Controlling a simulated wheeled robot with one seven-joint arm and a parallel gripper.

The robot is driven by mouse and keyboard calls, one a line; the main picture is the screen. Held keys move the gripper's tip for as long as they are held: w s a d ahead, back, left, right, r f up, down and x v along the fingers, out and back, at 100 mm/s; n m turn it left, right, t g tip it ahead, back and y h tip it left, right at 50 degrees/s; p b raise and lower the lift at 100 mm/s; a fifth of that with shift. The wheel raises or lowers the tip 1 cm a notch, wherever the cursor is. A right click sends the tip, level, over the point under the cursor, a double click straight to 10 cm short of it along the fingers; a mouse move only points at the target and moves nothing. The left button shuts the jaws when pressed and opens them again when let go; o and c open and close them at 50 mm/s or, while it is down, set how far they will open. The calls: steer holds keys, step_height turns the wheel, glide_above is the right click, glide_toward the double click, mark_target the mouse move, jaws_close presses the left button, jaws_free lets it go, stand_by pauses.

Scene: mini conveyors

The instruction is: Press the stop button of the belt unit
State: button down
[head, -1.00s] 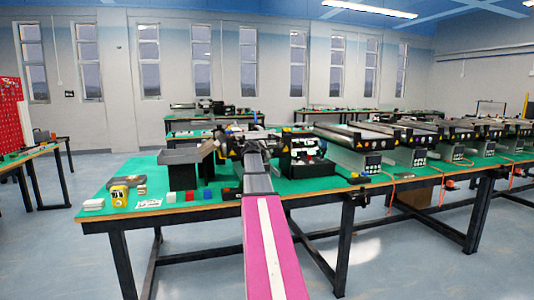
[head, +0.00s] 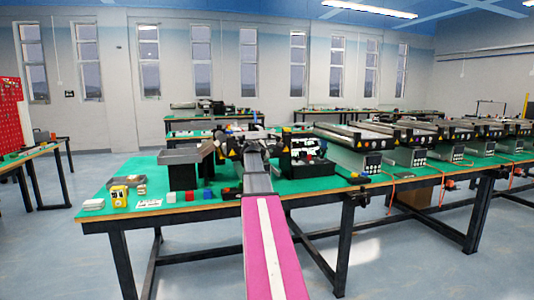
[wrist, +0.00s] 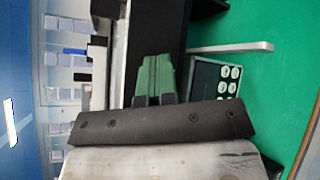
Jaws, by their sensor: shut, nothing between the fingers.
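A belt unit (head: 345,136) with a grey body stands on the green table right of my arm in the head view. Its front panel (head: 372,163) has several small round buttons. In the wrist view, a panel with several pale round buttons (wrist: 229,80) lies to the right of my fingers. I cannot make out which button is the stop button. My gripper (wrist: 155,72) is shut and empty, its two greenish fingers side by side. It appears apart from the buttons. In the head view, my own arm hides its fingertips.
A dark box with a lit face (head: 305,150) stands between my arm and the belt unit. More belt units (head: 405,155) line the right. A pale bar (wrist: 232,47) crosses beside the button panel.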

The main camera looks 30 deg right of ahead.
steer(key=shift+s, duration=0.15)
steer(key=shift+s+a, duration=0.2)
steer(key=shift+s, duration=0.45)
steer(key=s, duration=0.2)
steer(key=s+a, duration=0.1)
steer(key=s, duration=0.1)
steer(key=shift+s, duration=0.4)
steer(key=shift+a, duration=0.1)
stand_by(0.5)
